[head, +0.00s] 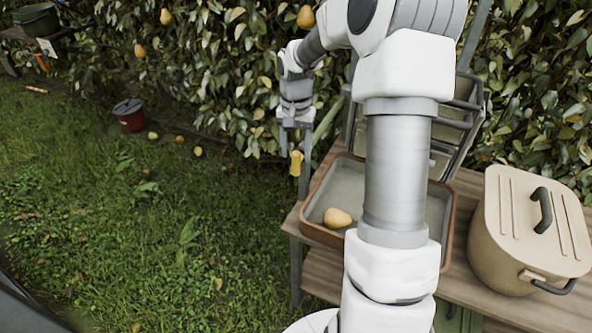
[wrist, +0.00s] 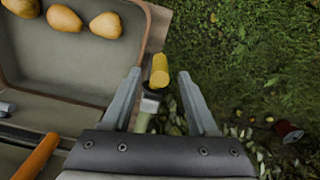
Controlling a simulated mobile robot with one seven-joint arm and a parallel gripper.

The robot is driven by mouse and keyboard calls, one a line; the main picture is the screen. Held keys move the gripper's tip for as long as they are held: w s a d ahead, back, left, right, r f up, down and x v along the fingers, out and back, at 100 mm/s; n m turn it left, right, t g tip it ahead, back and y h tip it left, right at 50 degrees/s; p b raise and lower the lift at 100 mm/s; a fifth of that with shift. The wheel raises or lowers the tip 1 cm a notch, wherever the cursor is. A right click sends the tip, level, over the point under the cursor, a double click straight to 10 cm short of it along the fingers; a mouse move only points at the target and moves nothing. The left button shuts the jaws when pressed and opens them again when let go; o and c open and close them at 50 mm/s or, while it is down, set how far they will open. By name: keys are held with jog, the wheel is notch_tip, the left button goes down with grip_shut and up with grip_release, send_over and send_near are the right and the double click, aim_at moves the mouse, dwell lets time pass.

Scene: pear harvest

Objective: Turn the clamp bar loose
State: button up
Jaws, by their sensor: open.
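A short yellow handle, which looks like the grip of the clamp bar (wrist: 159,66), shows in the wrist view between my fingertips, with a dark collar and a pale green-grey post behind it. It also shows in the head view (head: 296,163), just below my gripper (head: 295,140) beside the left edge of the bench. My gripper is open, with one finger on each side of the handle in the wrist view (wrist: 160,76). A gap shows on both sides of it. The rest of the bar and its fixing are hidden.
A brown-rimmed tray (head: 307,228) with pears stands on the wooden bench (head: 470,287). A beige lidded pot (head: 497,245) stands at the right. An orange handle (wrist: 38,157) shows at the wrist view's lower left. A red bucket (head: 130,119) stands on open grass left of the bench.

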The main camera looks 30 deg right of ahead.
aim_at(296, 167)
notch_tip(296, 167, down, 6)
jog(key=shift+f+b, duration=0.1)
jog(key=shift+b, duration=0.45)
jog(key=shift+c, duration=0.2)
grip_shut()
